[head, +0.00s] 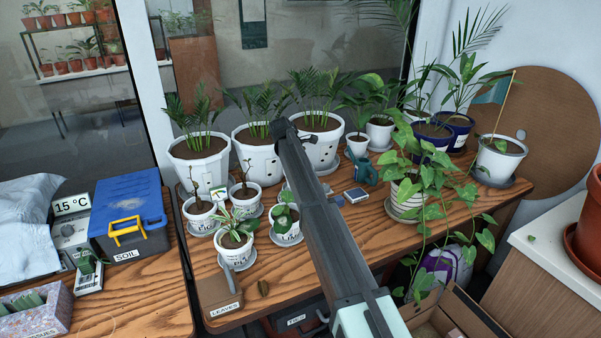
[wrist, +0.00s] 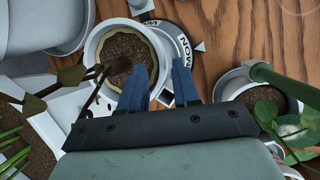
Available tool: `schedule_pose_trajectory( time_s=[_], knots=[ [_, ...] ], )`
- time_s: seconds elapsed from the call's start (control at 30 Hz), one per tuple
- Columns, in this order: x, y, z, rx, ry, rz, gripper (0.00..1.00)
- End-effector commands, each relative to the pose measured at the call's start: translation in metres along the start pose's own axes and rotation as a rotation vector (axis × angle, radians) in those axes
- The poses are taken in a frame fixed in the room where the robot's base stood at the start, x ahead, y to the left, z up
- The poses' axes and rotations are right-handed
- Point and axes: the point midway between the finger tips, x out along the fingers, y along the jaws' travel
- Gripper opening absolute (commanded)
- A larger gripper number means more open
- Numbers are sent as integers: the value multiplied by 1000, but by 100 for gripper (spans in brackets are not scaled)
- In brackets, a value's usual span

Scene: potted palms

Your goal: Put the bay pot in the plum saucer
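Several small white pots with lettered fronts stand in grey saucers left of centre in the head view: a front-left pot (head: 236,252), a pot right of it (head: 286,230), a left pot with a bare brown stem (head: 200,217) and a back pot with a similar stem (head: 246,202). I cannot read which is the bay pot or plum saucer. My gripper shows in the wrist view (wrist: 160,85), open, with two blue fingers apart. They point down over the lower-right rim of a soil-filled pot (wrist: 124,48). In the head view its fingertips are hidden behind my arm.
Big palm pots (head: 197,160) stand behind. A trailing plant (head: 408,195) is right of my arm. A blue SOIL box (head: 126,205) and a LEAVES box (head: 220,296) stand left and front.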

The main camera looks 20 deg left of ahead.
Motion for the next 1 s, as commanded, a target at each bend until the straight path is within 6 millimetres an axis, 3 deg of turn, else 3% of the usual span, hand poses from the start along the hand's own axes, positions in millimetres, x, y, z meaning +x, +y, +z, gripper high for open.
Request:
schedule_pose_trajectory(
  time_s=[0.3,0.5,0.7,1.0],
  knots=[
    [-60,0,0,0,0,2,31],
    [-88,0,0,0,-1,1,31],
    [-102,0,0,0,-1,-1,31],
    [-105,0,0,0,-1,-1,31]
  ],
)
